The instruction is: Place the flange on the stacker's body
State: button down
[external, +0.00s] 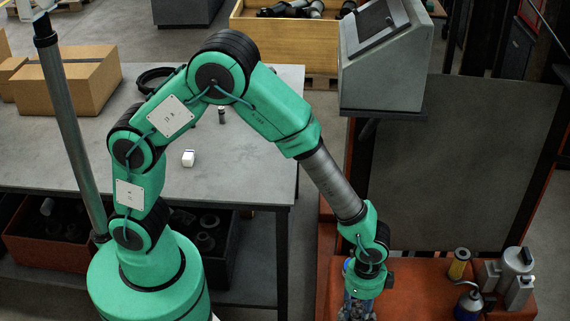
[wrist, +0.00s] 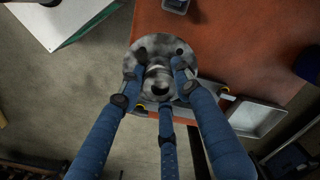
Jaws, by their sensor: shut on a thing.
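The flange (wrist: 158,52) is a mottled grey disc with dark holes and a raised hub. My gripper (wrist: 157,86) is shut on it with its blue fingers around the hub. The stacker's body (wrist: 235,35) is the orange-red surface seen beyond the flange in the wrist view, and its flat top (external: 415,292) shows at the lower right of the external view. The flange is over the body's edge in the wrist view; I cannot tell whether it touches. In the external view my gripper (external: 357,303) is at the bottom edge, and the flange is not clear there.
A yellow-and-black cylinder (external: 459,264), an oil can (external: 469,303) and a grey metal part (external: 515,277) stand on the body's right side. A grey control box (external: 388,70) rises behind. The wrist view shows a grey tray (wrist: 257,118) at right. A workbench (external: 245,165) is at left.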

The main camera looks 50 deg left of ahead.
jog(key=w+d+f+b, duration=0.1)
jog(key=w+d, duration=0.2)
jog(key=w, duration=0.7)
jog(key=w+d+f+b, duration=0.1)
jog(key=w+d, duration=0.2)
jog(key=w, duration=0.6)
jog(key=shift+w+a+f+m+p, duration=0.4)
jog(key=shift+w+a, duration=0.4)
jog(key=shift+w, duration=0.5)
jog(key=shift+w+a+f+m+p, duration=0.4)
jog(key=shift+w+a, duration=0.4)
jog(key=shift+w, duration=0.55)
jog(key=shift+w+a+f+m+p, duration=0.3)
jog(key=shift+w+a+m+p, duration=0.35)
jog(key=shift+w, duration=0.65)
jog(key=shift+a, duration=0.15)
jog(key=shift+f+b, duration=0.55)
jog(key=shift+f, duration=1.95)
jog(key=shift+f, duration=0.15)
jog(key=c, duration=1.3)
grip_release()
jog(key=shift+o, duration=0.2)
